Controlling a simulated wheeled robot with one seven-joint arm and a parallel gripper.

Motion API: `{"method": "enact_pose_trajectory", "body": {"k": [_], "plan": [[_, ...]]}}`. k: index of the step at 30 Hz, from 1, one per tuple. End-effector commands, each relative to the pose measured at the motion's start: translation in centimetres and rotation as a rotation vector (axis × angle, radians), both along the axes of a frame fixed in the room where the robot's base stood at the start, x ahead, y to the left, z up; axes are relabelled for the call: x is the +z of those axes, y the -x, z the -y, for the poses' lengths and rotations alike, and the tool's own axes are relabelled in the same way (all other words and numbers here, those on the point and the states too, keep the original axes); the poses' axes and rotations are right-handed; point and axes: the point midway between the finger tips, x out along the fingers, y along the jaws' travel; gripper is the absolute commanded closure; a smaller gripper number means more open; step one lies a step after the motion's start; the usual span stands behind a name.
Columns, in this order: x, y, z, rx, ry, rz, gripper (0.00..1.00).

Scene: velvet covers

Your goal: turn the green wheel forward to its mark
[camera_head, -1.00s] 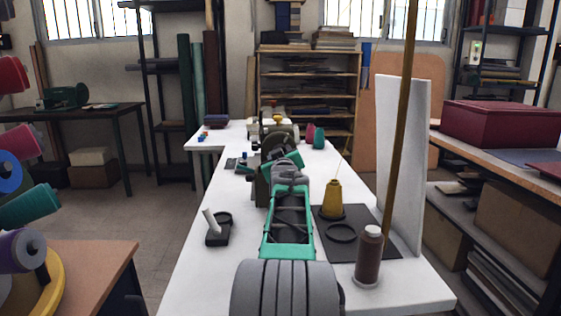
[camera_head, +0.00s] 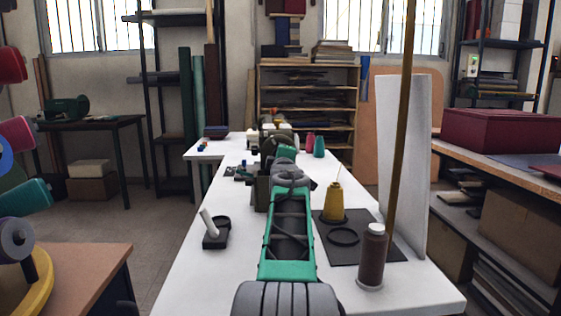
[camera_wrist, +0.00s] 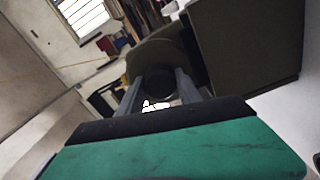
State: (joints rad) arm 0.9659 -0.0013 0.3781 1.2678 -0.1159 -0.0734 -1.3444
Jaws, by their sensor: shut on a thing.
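A dark olive machine (camera_head: 262,192) stands on the white table, partly behind my arm in the head view. Its body also fills the upper right of the wrist view (camera_wrist: 245,45). The green wheel appears as a rounded olive form (camera_wrist: 163,54) with a dark round end, straight ahead in the wrist view. My gripper (camera_wrist: 161,78) has its two grey fingers on either side of that dark end and is shut on the wheel. In the head view my arm hides the fingers and most of the wheel. I cannot make out the mark.
A yellow thread cone (camera_head: 334,205) and a dark ring (camera_head: 343,236) are on a black mat (camera_head: 385,250) to the right. A brown spool (camera_head: 372,262) and a white upright panel (camera_head: 408,160) stand nearby. A small black stand (camera_head: 216,238) is to the left.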

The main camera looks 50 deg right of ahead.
Motion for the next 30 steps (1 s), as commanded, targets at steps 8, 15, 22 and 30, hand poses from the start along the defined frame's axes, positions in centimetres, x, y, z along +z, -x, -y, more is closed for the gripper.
{"method": "enact_pose_trajectory", "body": {"k": [8,15,22,30], "plan": [[-0.1,-0.1,-0.08,0.003,0.107,-0.123,0.99],[-0.06,-0.11,-0.08,0.003,0.152,-0.173,0.99],[-0.03,-0.12,-0.09,0.003,0.161,-0.184,0.99],[-0.04,-0.12,-0.09,0.003,0.16,-0.183,0.56]]}}
